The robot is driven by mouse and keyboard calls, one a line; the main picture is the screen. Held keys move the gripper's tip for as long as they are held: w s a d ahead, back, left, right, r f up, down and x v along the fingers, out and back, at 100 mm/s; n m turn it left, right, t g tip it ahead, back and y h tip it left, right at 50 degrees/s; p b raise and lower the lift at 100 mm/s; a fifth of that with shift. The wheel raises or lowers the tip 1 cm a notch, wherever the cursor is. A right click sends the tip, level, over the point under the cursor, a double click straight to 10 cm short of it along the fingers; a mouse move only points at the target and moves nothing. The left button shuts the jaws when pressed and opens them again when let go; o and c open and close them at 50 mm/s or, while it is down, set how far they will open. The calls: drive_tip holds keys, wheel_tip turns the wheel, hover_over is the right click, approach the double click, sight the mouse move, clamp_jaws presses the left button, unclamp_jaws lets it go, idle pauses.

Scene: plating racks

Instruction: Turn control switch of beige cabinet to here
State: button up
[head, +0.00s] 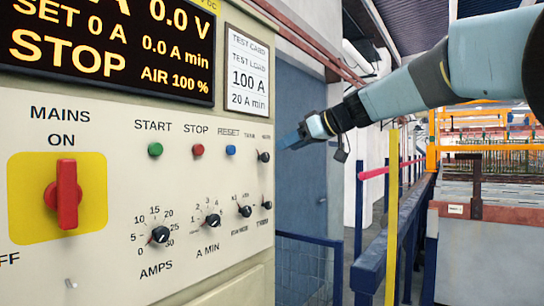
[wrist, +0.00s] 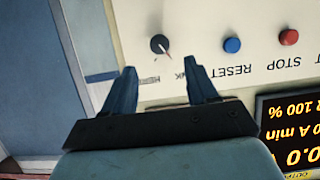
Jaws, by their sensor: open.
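The beige cabinet (head: 110,110) fills the left of the head view. Its small black control switch (head: 263,156) sits at the panel's right edge, under two small labels. In the wrist view the switch (wrist: 159,44) appears upside down, with labels reading HERE and, partly hidden by a finger, TANK. Its pointer slants to the lower right there, toward the TANK side. My gripper (head: 286,142) is open and empty, its blue fingers just right of the switch in the head view. In the wrist view the fingertips (wrist: 162,70) lie below the switch, apart from it.
Blue RESET (head: 231,150), red STOP (head: 198,149) and green START (head: 155,150) buttons sit left of the switch. Another small black knob (head: 266,205) is directly below it. A red mains handle (head: 66,195) stands at far left. A yellow post (head: 391,220) and blue railing stand to the right.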

sight(267, 156)
drive_tip(key=x, duration=0.8)
drive_tip(key=shift+a+f, duration=0.1)
drive_tip(key=shift+f, duration=0.05)
